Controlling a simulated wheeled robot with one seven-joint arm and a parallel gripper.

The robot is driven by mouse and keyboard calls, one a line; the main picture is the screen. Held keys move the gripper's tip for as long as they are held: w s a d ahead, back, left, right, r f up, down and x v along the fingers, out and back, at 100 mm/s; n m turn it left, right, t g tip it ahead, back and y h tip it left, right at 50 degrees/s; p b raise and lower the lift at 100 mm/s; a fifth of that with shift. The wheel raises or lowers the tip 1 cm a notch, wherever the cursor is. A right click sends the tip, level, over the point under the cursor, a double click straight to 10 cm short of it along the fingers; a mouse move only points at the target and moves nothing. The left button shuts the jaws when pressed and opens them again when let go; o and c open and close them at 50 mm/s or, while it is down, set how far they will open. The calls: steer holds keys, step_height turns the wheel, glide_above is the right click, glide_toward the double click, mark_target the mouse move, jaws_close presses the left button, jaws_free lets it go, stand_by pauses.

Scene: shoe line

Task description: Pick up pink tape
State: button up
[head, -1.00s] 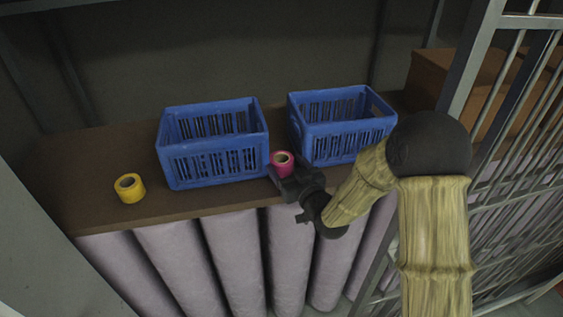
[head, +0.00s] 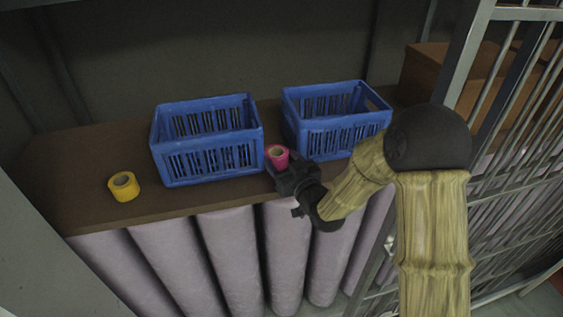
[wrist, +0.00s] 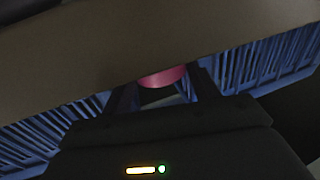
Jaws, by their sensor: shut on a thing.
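The pink tape (head: 277,155) is a small upright-standing roll at the front of the brown shelf, between two blue crates. My gripper (head: 279,168) reaches in from the right and is shut on the pink tape. In the wrist view the pink tape (wrist: 162,76) shows between the two dark fingers (wrist: 163,92); much of the roll is hidden there. I cannot tell whether the roll still touches the shelf.
A left blue crate (head: 212,167) and a right blue crate (head: 340,140) stand close on either side. A yellow tape roll (head: 123,187) lies at the far left of the shelf (head: 85,160). Metal bars (head: 500,150) and brown boxes (head: 432,72) are at the right.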

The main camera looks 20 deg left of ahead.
steer(key=shift+r, duration=0.35)
steer(key=b+v, duration=0.7)
steer(key=v, duration=0.5)
steer(key=shift+d, duration=0.2)
steer(key=b, duration=0.2)
steer(key=shift+s+d+f+b, duration=0.1)
steer(key=shift+s+d+b, duration=0.05)
steer(key=shift+b, duration=0.15)
steer(key=b+v, duration=0.1)
steer(key=b, duration=0.1)
steer(key=b+v, duration=0.4)
steer(key=shift+s+r, duration=0.25)
steer(key=shift+r, duration=0.05)
